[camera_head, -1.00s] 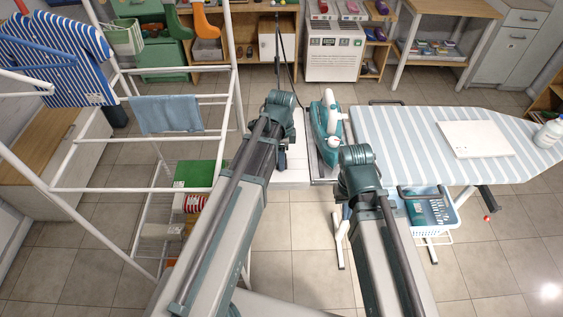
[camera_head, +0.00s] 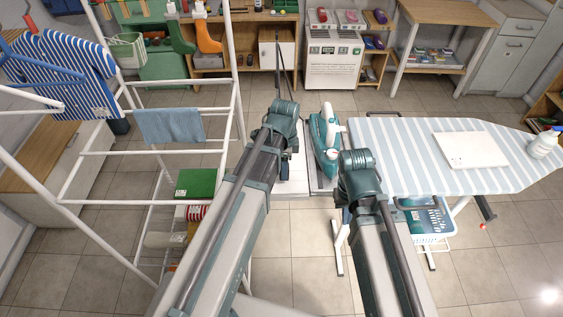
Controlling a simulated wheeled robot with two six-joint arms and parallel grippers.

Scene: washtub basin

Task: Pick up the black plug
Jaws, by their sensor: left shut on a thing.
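My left gripper (camera_head: 284,172) is low at the left of the iron, over a pale surface; only its dark end shows below the wrist. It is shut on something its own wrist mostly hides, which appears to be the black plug. A thin black cord (camera_head: 278,68) rises behind the wrist. The plug itself cannot be made out clearly. My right gripper (camera_head: 345,213) is mostly hidden under its wrist, beside the ironing board's left end, and its jaws cannot be made out.
A teal iron (camera_head: 325,143) stands close between my wrists. The striped ironing board (camera_head: 400,145) is on the right, with a white flat box (camera_head: 470,150) and a bottle (camera_head: 543,145). A white drying rack (camera_head: 150,152) stands left. Tiled floor is open behind.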

